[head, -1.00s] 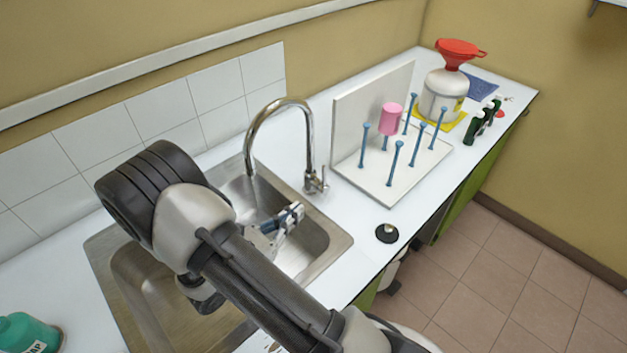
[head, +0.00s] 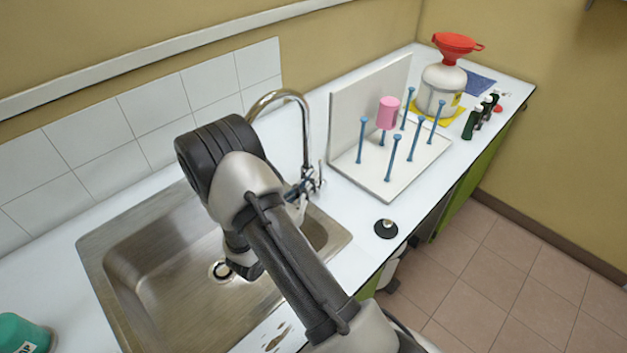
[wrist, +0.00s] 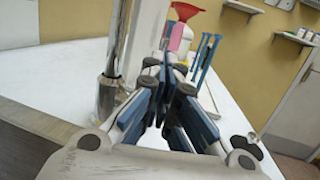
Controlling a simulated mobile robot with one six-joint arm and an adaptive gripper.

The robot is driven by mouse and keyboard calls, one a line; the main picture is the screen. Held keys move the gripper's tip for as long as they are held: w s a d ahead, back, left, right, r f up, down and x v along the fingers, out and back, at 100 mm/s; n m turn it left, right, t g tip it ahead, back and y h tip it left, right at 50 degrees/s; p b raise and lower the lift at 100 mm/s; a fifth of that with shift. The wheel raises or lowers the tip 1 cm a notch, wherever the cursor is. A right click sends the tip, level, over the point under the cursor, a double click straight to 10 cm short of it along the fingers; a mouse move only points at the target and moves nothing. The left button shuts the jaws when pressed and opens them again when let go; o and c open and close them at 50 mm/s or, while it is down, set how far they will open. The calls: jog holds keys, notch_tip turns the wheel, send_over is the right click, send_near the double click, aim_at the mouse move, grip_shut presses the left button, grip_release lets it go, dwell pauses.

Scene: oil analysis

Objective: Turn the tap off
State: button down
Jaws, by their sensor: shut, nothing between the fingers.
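The chrome tap (head: 306,125) rises behind the sink as a tall curved spout. Its thin side lever (head: 320,170) stands at the right of its base. My gripper (head: 307,185) is shut and empty, right by the tap's base and lever; whether it touches the lever is unclear. In the wrist view the tap's body (wrist: 108,92) stands just left of my gripper (wrist: 160,68), and the lever is hard to make out there. The spout's outlet is hidden behind my arm in the head view, so I cannot see whether water runs.
The steel sink (head: 150,265) lies under my arm. Right of the tap stands a white drying rack (head: 400,175) with blue pegs and a pink cup (head: 388,112). A black stopper (head: 386,230) lies near the counter's front edge. A white bottle with a red funnel (head: 440,90) stands farther back.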

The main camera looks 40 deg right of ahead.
aim_at(320, 168)
jog(key=shift+x, duration=0.95)
jog(key=shift+w+d+r+y+p, duration=0.15)
jog(key=shift+d+r+y+p, duration=0.25)
jog(key=shift+p, duration=0.45)
jog(key=shift+d+r+p, duration=0.1)
jog(key=shift+d+p, duration=0.25)
jog(key=shift+p, duration=0.05)
jog(key=shift+g+y+p, duration=0.3)
jog(key=shift+y+p, duration=0.05)
jog(key=shift+y, duration=0.15)
jog(key=shift+w, duration=0.1)
